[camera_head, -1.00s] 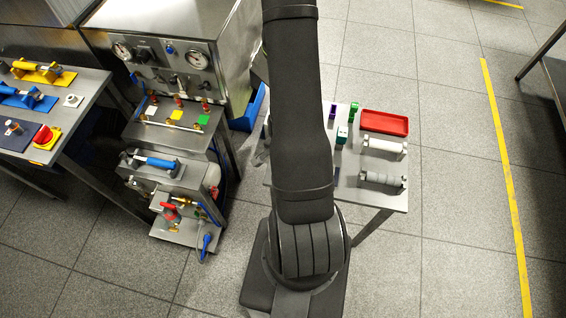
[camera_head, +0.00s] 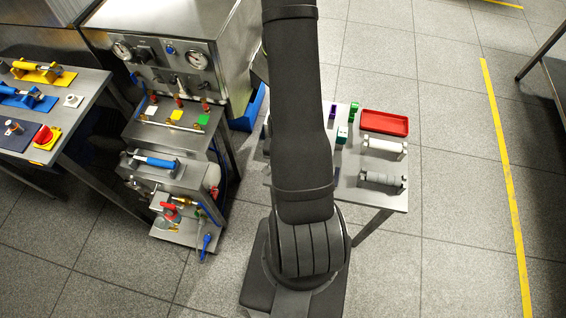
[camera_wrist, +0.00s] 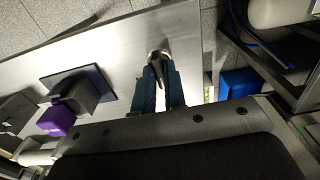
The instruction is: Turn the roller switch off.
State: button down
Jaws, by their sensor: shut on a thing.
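My gripper (camera_wrist: 158,68) shows in the wrist view, its two dark teal fingers close together above a grey metal table. A small dark metallic thing (camera_wrist: 158,54) shows between the fingertips; I cannot tell what it is. To the left, a dark grey block (camera_wrist: 82,92) sits on a dark blue plate (camera_wrist: 60,80), apart from my fingers. It may be the roller switch, but I cannot tell its setting. In the head view my own arm hides the gripper and part of the table.
A purple block (camera_wrist: 57,120) stands beside the grey block. In the head view, a red tray (camera_head: 385,122), a white roller-shaped part (camera_head: 384,147) and a grey one (camera_head: 383,180) lie on the table's right side. A blue bin (camera_wrist: 240,82) and steel frame are to the right in the wrist view.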

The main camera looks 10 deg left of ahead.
jog(key=c, duration=1.5)
grip_release()
notch_tip(320, 180, up, 18)
jog(key=shift+f, duration=0.25)
jog(key=shift+f, duration=6.25)
